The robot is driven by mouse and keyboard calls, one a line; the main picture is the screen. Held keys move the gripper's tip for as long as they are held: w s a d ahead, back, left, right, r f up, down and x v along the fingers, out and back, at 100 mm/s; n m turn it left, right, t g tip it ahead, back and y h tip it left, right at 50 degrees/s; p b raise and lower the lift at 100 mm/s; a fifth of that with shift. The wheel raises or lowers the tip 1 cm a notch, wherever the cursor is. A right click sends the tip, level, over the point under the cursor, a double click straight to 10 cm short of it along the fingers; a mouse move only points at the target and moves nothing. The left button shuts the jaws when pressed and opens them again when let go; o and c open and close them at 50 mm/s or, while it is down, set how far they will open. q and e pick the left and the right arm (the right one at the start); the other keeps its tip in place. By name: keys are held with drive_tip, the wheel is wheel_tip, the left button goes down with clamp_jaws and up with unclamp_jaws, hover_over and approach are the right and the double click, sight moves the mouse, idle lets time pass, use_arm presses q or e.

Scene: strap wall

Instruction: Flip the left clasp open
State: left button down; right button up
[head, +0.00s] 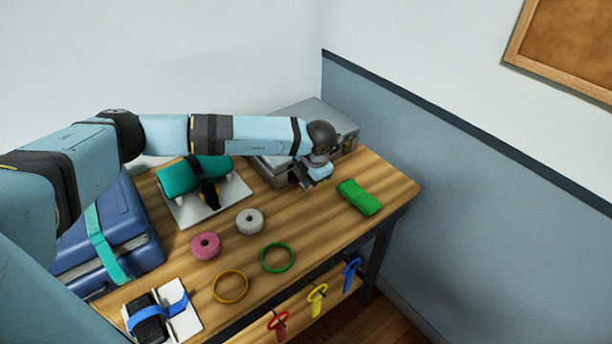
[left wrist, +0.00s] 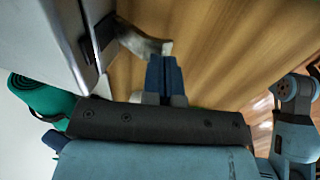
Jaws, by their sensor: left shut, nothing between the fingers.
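A grey case (head: 350,131) stands at the back right of the table, partly hidden by my left arm. Its wall (left wrist: 45,30) fills the upper left of the left wrist view. A clasp (left wrist: 143,41) on that wall has a dark base plate and a curved metal lever that sticks out from the wall. My left gripper (head: 318,176) is in front of the case. Its blue fingers (left wrist: 163,76) are shut and empty, with their tips close to the lever's end. I cannot tell whether they touch it. In the head view the clasp is hidden. My right gripper is out of view.
A green block (head: 358,197) lies right of my gripper. A teal roll (head: 190,175) is strapped on a white board to the left. Two tape rolls, two rings and a blue strapped case (head: 120,225) are on the table. Coloured tags hang at the front edge.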

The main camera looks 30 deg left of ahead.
use_arm(q)
drive_tip(key=shift+a+r, duration=0.1)
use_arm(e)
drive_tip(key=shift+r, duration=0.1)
use_arm(q)
drive_tip(key=shift+w+a, duration=0.25)
drive_tip(key=shift+a, duration=0.35)
drive_tip(key=shift+r, duration=0.2)
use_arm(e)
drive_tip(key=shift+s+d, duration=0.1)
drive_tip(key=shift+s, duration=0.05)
